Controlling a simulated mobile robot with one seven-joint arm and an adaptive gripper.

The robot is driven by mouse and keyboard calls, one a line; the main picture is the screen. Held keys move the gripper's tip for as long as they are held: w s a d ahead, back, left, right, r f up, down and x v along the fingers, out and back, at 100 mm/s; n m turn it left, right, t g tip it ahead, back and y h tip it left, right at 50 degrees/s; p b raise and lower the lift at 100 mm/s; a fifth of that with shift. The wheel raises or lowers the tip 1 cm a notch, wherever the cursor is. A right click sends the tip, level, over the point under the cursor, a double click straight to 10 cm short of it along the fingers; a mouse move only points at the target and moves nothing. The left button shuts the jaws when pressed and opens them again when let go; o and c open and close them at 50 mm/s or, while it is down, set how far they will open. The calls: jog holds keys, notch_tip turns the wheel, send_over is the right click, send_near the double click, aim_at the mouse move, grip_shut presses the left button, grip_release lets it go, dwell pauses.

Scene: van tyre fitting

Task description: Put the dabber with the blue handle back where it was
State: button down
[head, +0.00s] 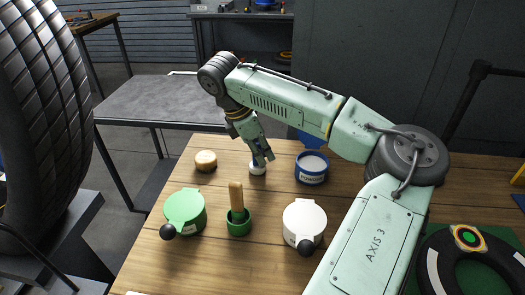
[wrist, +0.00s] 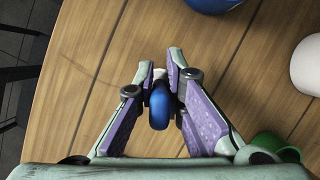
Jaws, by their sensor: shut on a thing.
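My gripper (head: 260,157) is shut on the dabber with the blue handle (wrist: 158,108), low over the wooden table. In the wrist view the blue handle stands between the two purple-padded fingers (wrist: 160,80). A small white round piece (head: 258,168) shows just under the fingertips in the head view; I cannot tell if it is the dabber's head or a holder, or whether it touches the table. A blue pot (head: 312,178) with white contents and its blue lid open stands to the right of my gripper. A dabber with a wooden handle (head: 236,196) stands in a green cup (head: 239,226).
A green lidded pot (head: 185,212) and a white lidded pot (head: 304,222) stand nearer, either side of the green cup. A tan round piece (head: 205,161) lies to the left of my gripper. A large tyre (head: 40,110) rises at the left. A grey bench (head: 150,100) stands behind.

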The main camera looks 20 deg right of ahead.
jog(key=c, duration=1.7)
grip_release()
jog(key=b+v, duration=0.1)
jog(key=v, duration=1.1)
jog(key=shift+r, duration=0.2)
